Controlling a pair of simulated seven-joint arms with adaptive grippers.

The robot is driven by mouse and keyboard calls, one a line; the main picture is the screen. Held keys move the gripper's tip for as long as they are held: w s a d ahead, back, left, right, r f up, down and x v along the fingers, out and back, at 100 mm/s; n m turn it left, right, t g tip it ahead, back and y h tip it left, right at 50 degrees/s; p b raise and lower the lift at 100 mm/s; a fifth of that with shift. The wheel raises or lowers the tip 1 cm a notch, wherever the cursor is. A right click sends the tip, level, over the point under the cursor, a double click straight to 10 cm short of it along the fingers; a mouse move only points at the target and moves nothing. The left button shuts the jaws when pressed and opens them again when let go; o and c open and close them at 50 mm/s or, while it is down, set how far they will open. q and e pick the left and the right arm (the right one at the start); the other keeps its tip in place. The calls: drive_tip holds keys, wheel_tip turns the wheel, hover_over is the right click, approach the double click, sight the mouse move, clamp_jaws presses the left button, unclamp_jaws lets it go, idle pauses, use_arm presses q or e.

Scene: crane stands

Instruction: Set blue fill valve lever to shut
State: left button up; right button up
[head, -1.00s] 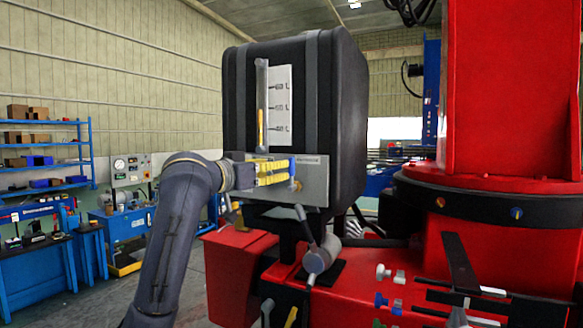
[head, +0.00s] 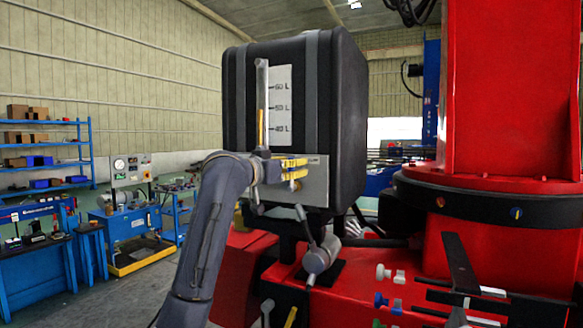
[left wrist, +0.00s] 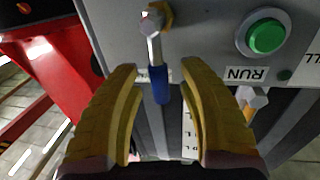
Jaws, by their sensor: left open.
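The blue fill valve lever (left wrist: 160,84) shows in the left wrist view, with a blue sleeve on a metal stem running to a pivot on a grey panel (left wrist: 205,35). My left gripper (left wrist: 159,68) is open, its two yellow fingers on either side of the blue sleeve with gaps visible. In the head view my left gripper (head: 291,168) is at the grey panel (head: 318,185) on the front of the black tank (head: 325,100). My right gripper is not in view.
A green button (left wrist: 266,36) above a RUN label sits right of the lever. A clear level gauge (head: 261,100) runs up the tank front. Blue shelves (head: 45,150) stand far left.

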use_arm(q)
clamp_jaws()
drive_tip(key=shift+d, duration=0.1)
idle(0.4)
